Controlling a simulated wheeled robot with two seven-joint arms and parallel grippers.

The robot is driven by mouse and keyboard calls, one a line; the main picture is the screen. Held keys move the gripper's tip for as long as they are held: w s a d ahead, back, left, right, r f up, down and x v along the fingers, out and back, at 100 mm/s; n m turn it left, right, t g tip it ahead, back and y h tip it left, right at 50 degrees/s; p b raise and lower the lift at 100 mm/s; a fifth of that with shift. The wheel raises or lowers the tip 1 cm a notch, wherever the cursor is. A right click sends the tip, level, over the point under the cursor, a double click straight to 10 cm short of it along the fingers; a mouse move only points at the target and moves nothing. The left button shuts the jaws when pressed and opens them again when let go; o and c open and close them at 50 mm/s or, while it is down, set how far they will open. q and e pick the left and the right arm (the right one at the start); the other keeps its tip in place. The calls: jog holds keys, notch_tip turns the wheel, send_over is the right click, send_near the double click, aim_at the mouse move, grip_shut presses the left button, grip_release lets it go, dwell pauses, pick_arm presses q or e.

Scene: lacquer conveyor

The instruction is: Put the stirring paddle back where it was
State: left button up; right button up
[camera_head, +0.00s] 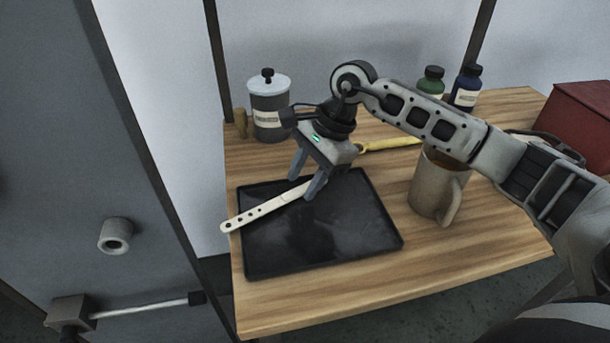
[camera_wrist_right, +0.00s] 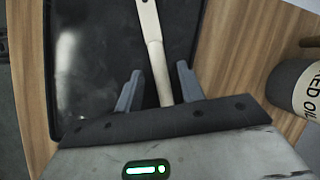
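The stirring paddle (camera_head: 260,212) is a long pale strip with a row of holes at its near left end. It lies slantwise over the black tray (camera_head: 322,248), its holed end reaching past the tray's left edge. My right gripper (camera_head: 302,187) is over the paddle's other part, fingers pointing down. In the right wrist view the paddle (camera_wrist_right: 153,45) runs between the two fingers of the right gripper (camera_wrist_right: 158,86), with a gap on both sides, so it is open. The gripper hides the paddle's far end. My left gripper is not in view.
A mug (camera_head: 436,187) stands right of the tray. A labelled jar (camera_head: 269,108) stands behind it, and appears labelled in the wrist view (camera_wrist_right: 299,88). A yellow-handled tool (camera_head: 392,144), two bottles (camera_head: 466,88) and a red box (camera_head: 585,115) are farther back. The wooden front edge (camera_head: 400,290) is clear.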

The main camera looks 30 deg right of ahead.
jog(key=b+v, duration=0.1)
jog(key=v, duration=0.4)
jog(key=shift+b, duration=0.3)
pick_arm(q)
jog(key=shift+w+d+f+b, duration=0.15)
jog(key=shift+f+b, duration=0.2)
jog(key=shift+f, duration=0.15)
pick_arm(e)
jog(key=v, duration=0.7)
jog(key=shift+a+r, duration=0.1)
